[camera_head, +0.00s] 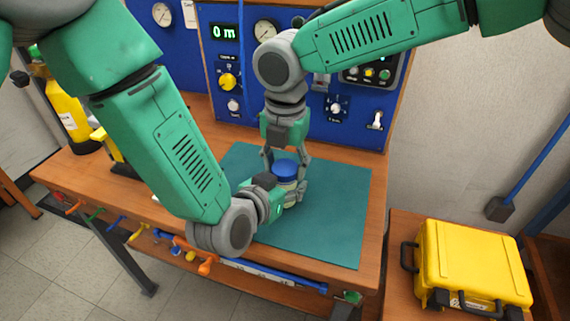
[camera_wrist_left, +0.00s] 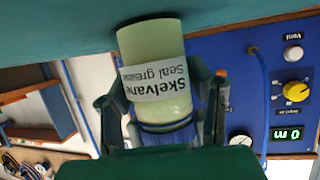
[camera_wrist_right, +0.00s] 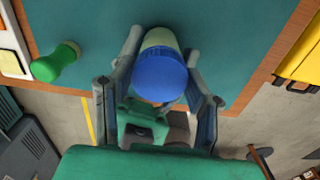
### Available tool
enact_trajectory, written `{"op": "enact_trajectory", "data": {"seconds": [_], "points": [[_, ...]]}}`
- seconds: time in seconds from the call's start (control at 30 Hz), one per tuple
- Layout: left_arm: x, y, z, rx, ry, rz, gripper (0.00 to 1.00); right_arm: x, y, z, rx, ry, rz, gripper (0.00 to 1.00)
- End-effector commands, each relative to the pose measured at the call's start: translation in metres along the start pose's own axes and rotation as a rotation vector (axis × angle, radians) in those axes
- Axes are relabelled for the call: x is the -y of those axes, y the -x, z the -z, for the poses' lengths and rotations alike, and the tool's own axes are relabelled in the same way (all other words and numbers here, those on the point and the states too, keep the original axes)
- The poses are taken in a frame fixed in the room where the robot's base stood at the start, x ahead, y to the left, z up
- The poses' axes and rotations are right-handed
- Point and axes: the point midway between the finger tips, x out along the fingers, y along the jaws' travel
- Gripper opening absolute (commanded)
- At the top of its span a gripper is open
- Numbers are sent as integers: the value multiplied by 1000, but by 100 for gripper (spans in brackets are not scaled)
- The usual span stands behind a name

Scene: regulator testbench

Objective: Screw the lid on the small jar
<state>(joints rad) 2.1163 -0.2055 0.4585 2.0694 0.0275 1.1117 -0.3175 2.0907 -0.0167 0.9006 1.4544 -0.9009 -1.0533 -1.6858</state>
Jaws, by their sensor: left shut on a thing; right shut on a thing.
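The small jar (camera_wrist_left: 150,50) is pale green with a white "Skelvane Seal grease" label. It stands upright on the teal mat (camera_head: 335,205); the left wrist view is upside down. The blue lid (camera_head: 286,168) sits on the jar's top, and the right wrist view shows it from above (camera_wrist_right: 160,75). I cannot tell how far it is threaded. My left gripper (camera_head: 280,192) comes from the left, shut around the jar. My right gripper (camera_head: 285,162) points down from above, its fingers shut on either side of the lid. The fingers partly hide the jar.
The blue test panel (camera_head: 300,125) with gauges and knobs stands behind the mat. A yellow case (camera_head: 470,265) lies on a side surface to the right. A green rounded object (camera_wrist_right: 55,63) is left in the right wrist view. The mat's right side is clear.

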Motion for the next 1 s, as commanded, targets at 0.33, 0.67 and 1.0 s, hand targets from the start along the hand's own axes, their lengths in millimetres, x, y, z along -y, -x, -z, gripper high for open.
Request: {"op": "enact_trajectory", "data": {"seconds": [0.33,0.67,1.0], "points": [[0,0,0,-1,0,0,0,0,0,0,10,-810,3,8],[0,0,0,-1,-1,-1,0,-1,-1,0,6,-1575,1,8],[-1,0,0,-1,-1,-3,0,-2,0,0,1,-1668,-1,8]]}}
